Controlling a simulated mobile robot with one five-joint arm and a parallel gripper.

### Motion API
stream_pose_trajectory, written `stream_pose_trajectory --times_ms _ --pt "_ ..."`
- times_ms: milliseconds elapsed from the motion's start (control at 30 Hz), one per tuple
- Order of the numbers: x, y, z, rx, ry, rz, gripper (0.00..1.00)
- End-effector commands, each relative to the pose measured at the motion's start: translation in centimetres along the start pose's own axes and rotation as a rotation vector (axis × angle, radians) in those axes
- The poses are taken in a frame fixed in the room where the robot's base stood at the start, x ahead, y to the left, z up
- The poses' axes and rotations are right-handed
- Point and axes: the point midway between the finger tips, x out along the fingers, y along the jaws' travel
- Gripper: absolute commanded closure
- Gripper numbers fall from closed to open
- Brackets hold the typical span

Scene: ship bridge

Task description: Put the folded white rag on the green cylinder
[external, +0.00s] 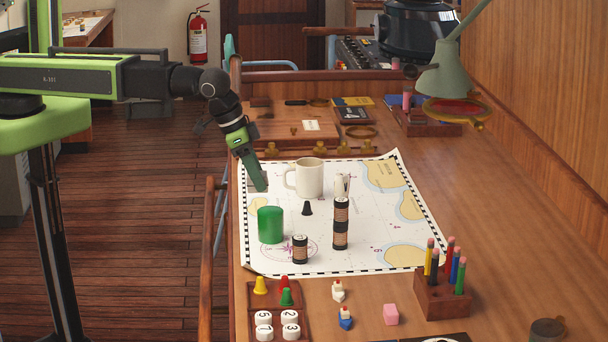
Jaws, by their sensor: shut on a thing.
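The green cylinder (271,225) stands upright on the chart, at its left side. My gripper (259,185) points down above the chart's left edge, higher in the picture than the cylinder and a little to its left. It is shut on a small pale thing (251,179) that shows beside the green finger. This looks like the folded white rag, but it is small and partly hidden by the finger. The top of the green cylinder looks bare.
A cream mug (309,178) stands right of my gripper. A black cone (307,208), a stack of banded cylinders (341,224) with a white thing on top, and a short banded cylinder (300,249) stand nearby. A pencil block (443,296) is at the front right. The chart's right side is clear.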

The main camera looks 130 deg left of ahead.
Motion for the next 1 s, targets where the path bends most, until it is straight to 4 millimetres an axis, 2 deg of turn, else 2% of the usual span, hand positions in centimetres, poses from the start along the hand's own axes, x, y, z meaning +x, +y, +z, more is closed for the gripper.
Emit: stream_pose_trajectory --times_ms 33,100,300,433,633,1000 --pt "1.8 -0.7 -0.5 -0.004 0.000 -0.001 0.95" --pt "2.8 -1.5 -1.2 -0.003 -0.001 0.000 0.95" --pt "3.4 -2.5 -1.9 0.000 -0.001 0.000 0.95" --pt "3.9 -2.5 -1.7 0.000 -0.001 0.000 0.95" --pt "7.1 -2.4 -0.3 0.000 -0.001 0.000 0.95" --pt "7.3 -2.4 -0.2 0.000 -0.001 0.000 0.95"
